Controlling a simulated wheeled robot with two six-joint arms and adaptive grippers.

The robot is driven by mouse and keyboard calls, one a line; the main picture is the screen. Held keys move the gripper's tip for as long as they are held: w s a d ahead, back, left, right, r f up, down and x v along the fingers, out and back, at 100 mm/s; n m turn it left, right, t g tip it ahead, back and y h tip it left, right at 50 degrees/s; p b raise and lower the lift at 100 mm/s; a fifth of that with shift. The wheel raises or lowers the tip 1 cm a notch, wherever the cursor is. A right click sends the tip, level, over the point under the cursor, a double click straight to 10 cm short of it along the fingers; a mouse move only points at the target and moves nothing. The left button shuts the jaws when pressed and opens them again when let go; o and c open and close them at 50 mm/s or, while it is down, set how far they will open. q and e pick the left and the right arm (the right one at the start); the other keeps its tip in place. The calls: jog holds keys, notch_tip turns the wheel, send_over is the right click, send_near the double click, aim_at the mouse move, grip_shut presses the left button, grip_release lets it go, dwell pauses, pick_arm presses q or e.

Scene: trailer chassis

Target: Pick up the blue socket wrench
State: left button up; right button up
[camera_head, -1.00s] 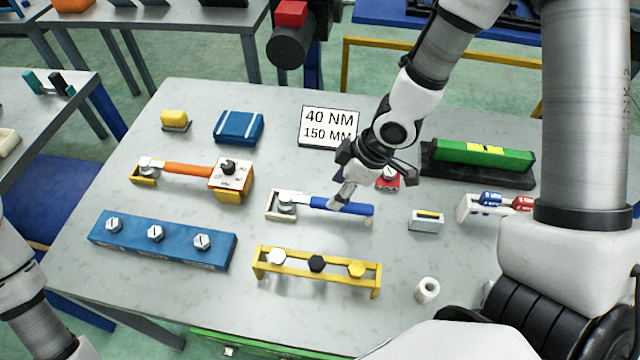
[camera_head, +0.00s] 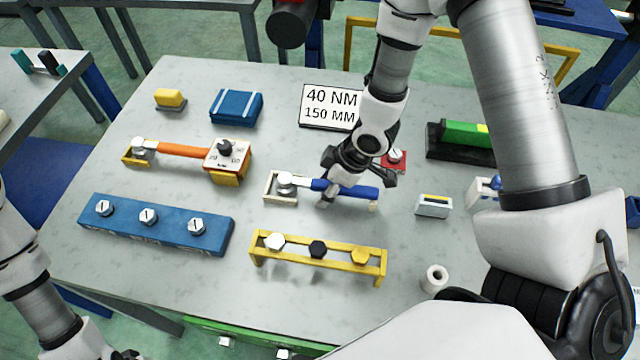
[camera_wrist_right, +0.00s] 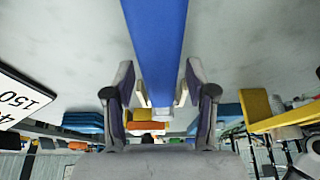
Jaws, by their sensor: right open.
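The blue socket wrench (camera_head: 364,191) lies level, its silver head at the left on a small pale stand and its blue handle pointing right. My right gripper (camera_head: 328,198) is over the left part of the handle, fingers pointing down. In the right wrist view the blue handle (camera_wrist_right: 156,40) runs between the two spread fingers of my right gripper (camera_wrist_right: 157,95), with gaps visible at both sides. The gripper is open and hides part of the handle in the head view. Only a dark piece of my left gripper (camera_head: 124,355) shows at the bottom edge; its fingers are cut off.
A yellow rack with bolts (camera_head: 320,262) stands in front of the wrench. An orange wrench (camera_head: 183,149) and a blue bolt block (camera_head: 150,226) are left. A sign (camera_head: 330,106) stands behind, with a red block (camera_head: 394,161) nearby.

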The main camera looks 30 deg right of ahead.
jog(key=shift+s, duration=0.1)
grip_shut()
jog(key=shift+r, duration=0.15)
